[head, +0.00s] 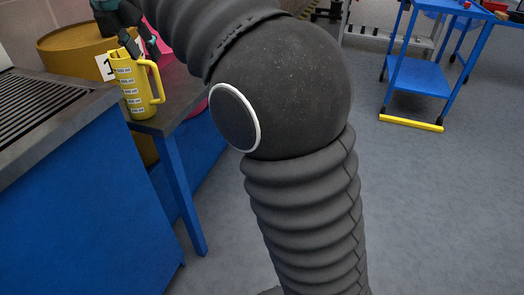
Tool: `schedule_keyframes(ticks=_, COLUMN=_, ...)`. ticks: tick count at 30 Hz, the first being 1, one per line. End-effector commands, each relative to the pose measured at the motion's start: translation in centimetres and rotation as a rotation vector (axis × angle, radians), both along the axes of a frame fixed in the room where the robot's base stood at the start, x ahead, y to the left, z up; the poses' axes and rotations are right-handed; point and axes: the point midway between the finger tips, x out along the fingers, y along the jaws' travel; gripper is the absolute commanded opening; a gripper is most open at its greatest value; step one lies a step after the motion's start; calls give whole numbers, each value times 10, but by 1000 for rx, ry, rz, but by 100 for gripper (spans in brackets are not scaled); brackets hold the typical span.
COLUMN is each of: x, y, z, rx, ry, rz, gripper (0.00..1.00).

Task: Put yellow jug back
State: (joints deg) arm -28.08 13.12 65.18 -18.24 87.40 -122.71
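The yellow jug (132,91) stands upright at the left, on the corner of a grey-topped table (185,97) with blue legs. White volume labels run down its side and its handle faces right. My gripper (143,54), dark with teal parts, is just above the jug, close to its rim and the top of the handle. Its fingers look spread apart with a gap between them. I cannot tell whether a fingertip touches the jug. The upper part of the gripper is cut off by the top edge of the picture.
A blue workbench (75,205) is at the lower left, close to the jug. A yellow drum (70,48) and a white card marked 1 (104,67) are behind the jug. A blue trolley (420,77) stands at the upper right. Much of the floor at right is clear.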

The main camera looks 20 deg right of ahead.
Motion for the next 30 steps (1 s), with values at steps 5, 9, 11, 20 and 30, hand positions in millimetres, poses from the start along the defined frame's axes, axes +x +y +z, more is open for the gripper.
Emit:
schedule_keyframes(ticks=5, x=-33, y=-50, z=-4, rx=155, ry=-56, rz=-315, gripper=38)
schedule_keyframes(ticks=9, x=-72, y=-91, z=-19, rx=321, ry=-107, rz=-649, gripper=38)
schedule_keyframes(ticks=11, x=-89, y=-107, z=-28, rx=392, ry=-128, rz=-795, gripper=38)
schedule_keyframes(ticks=20, x=-187, y=-168, z=-95, rx=757, ry=-211, rz=-1543, gripper=38)
schedule_keyframes(ticks=30, x=-273, y=-198, z=-184, rx=1093, ry=-259, rz=-2248, gripper=38)
